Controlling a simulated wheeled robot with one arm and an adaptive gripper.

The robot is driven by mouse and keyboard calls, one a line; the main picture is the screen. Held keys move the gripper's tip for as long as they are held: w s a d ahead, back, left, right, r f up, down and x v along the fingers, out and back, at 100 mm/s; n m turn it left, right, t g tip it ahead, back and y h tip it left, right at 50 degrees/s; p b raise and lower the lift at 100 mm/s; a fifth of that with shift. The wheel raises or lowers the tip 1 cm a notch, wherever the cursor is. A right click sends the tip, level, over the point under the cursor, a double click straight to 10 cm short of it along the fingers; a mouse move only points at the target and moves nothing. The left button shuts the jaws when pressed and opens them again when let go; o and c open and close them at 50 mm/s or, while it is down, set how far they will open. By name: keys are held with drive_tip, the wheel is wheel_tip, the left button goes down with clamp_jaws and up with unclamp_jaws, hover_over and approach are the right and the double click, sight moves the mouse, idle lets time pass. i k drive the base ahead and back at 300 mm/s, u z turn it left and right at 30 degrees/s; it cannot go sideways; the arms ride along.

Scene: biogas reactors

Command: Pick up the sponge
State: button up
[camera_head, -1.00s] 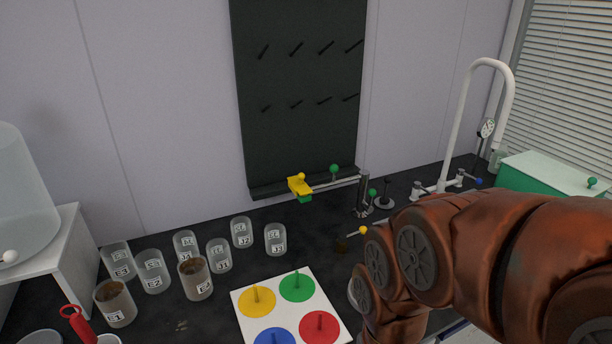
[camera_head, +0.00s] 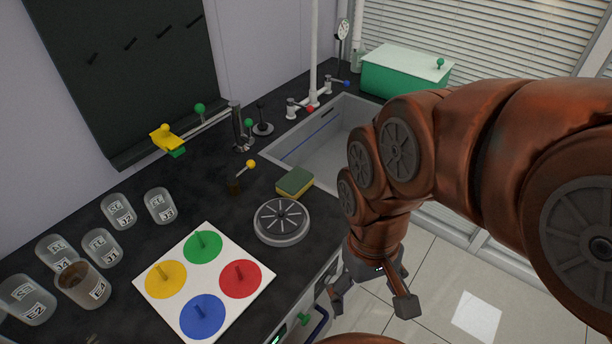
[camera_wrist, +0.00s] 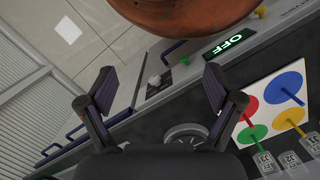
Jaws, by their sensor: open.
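The sponge (camera_head: 295,182), yellow with a green top, lies on the black counter between the sink and a round grey device with a slotted top. It does not show clearly in the wrist view. My gripper (camera_head: 370,300) hangs in front of the counter edge, over the floor, to the right of and nearer than the sponge. Its fingers are spread apart and empty, and they also show in the wrist view (camera_wrist: 158,88).
The round grey device (camera_head: 282,222) stands next to the sponge. A white board (camera_head: 222,292) with coloured discs, several labelled beakers (camera_head: 118,210) and a small yellow-knobbed lever (camera_head: 250,165) share the counter. The sink (camera_head: 322,150) lies behind the sponge. Floor space is free at right.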

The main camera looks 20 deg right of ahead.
sight(292, 186)
drive_tip(key=u, duration=2.8)
drive_tip(key=k, duration=0.9)
drive_tip(key=z, duration=1)
drive_tip(key=i, duration=0.5)
drive_tip(key=z, duration=0.05)
